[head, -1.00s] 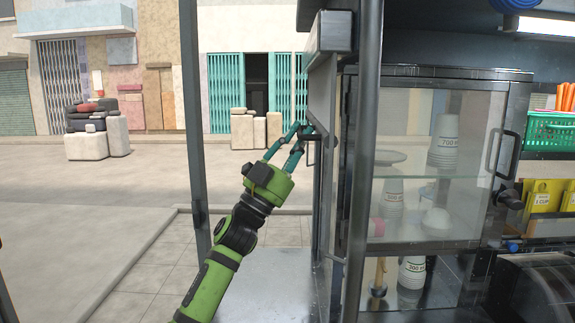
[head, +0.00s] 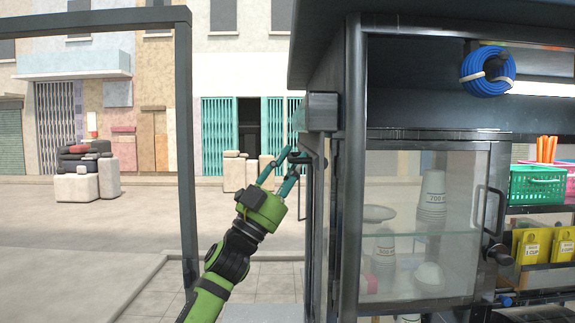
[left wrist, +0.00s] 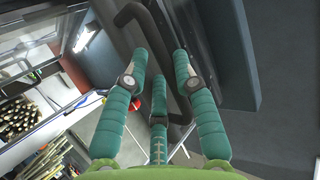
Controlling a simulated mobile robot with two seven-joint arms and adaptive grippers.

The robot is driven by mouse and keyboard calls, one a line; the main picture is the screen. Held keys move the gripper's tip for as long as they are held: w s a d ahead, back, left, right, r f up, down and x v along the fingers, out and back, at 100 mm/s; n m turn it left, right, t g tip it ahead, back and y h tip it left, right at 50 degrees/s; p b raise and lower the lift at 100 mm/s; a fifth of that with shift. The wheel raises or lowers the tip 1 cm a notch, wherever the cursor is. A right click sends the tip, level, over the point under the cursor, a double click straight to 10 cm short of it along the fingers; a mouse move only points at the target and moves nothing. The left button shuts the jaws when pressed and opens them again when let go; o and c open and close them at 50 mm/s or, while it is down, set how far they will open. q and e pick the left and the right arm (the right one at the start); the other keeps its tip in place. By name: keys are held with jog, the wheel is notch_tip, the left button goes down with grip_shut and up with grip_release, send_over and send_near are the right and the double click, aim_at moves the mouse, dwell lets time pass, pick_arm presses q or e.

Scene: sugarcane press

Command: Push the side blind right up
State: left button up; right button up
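The side blind (head: 309,200) is a grey panel seen nearly edge-on at the left side of the cart, below a box-like housing (head: 323,112). A dark bar handle sticks out from it and also shows in the left wrist view (left wrist: 136,14). My left gripper (head: 296,161) is at this handle, its teal fingers pointing up and right. In the left wrist view the fingers (left wrist: 157,66) are spread apart, with the handle running between and behind them. Contact with the handle cannot be told. My right gripper is not in view.
A dark post (head: 186,150) stands left of my left arm. The cart's front post (head: 350,170) and glass cabinet (head: 430,225) are close on the right. A green basket (head: 537,185) sits farther right. Open pavement lies to the left.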

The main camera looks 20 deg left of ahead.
pick_arm(q)
jog(key=shift+f, duration=0.15)
jog(key=v, duration=1.1)
jog(key=shift+s+f, duration=0.2)
jog(key=shift+s, duration=0.15)
jog(key=shift+a, duration=0.15)
